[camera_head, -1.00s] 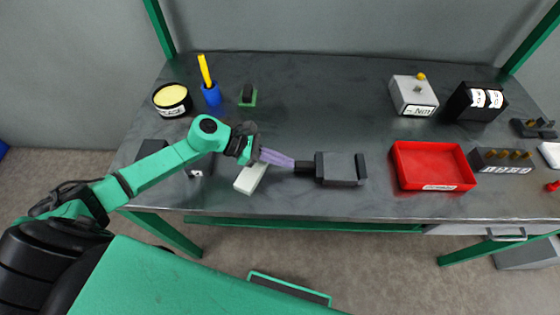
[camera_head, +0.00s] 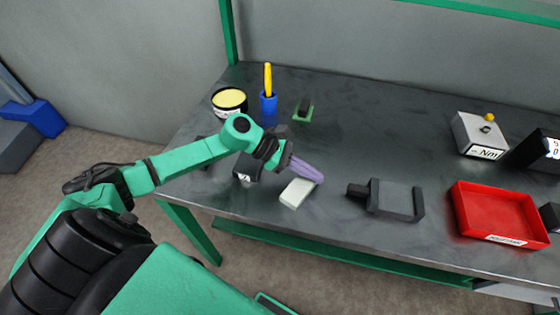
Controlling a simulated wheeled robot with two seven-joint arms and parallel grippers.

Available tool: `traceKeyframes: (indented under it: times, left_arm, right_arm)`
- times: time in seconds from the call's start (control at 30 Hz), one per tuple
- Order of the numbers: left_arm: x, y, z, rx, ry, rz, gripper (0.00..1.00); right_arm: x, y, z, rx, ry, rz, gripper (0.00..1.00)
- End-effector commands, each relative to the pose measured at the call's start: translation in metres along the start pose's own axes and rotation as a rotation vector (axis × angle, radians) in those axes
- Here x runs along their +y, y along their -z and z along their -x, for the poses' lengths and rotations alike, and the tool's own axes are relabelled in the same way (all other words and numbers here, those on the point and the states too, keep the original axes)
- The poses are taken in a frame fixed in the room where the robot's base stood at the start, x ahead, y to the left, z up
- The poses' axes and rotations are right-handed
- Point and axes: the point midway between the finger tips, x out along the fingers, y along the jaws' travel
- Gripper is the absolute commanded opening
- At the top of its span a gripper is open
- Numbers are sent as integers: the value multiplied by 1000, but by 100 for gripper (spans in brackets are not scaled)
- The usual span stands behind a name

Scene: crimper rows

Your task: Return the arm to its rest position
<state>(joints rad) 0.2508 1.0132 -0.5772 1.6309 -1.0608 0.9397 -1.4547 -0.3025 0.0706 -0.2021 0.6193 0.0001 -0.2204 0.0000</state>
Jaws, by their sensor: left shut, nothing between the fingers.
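My left gripper (camera_head: 318,178) has purple fingers and is shut and empty. It hangs over the dark grey table (camera_head: 345,125) near its front left part. Just below the fingertips, in the picture, lies a white block (camera_head: 297,192); I cannot tell whether they touch. A dark grey device with a short black end (camera_head: 392,200) lies to the right of the fingertips, apart from them. My left arm (camera_head: 190,159) comes in from the left, over the table's left end. My right gripper is not in view.
A yellow-topped tin (camera_head: 229,101), a blue holder (camera_head: 268,102) and a green-based item (camera_head: 303,112) stand behind the arm. A red tray (camera_head: 497,214) and a grey box (camera_head: 480,135) are at right.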

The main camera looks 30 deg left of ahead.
Motion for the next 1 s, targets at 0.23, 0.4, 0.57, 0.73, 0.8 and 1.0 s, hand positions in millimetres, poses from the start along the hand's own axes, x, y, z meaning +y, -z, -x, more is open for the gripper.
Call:
traceKeyframes:
  times: [0.23, 0.4, 0.57, 0.73, 0.8, 1.0]
  left_arm:
    - [0, 5, 44, 6, 0, 2, 0]
    - [0, 3, 74, 5, 1, 3, 0]
    - [0, 0, 82, 0, 2, 0, 0]
    - [0, -6, 85, 0, 1, -1, 0]
    - [0, -18, 92, 0, 1, -1, 0]
    - [0, -55, 114, 0, 1, 0, 0]
  right_arm:
    - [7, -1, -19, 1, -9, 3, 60]
    - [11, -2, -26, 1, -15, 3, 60]
    - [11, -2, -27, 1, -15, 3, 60]
    - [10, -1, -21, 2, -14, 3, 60]
    - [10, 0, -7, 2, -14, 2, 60]
    - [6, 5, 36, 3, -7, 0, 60]
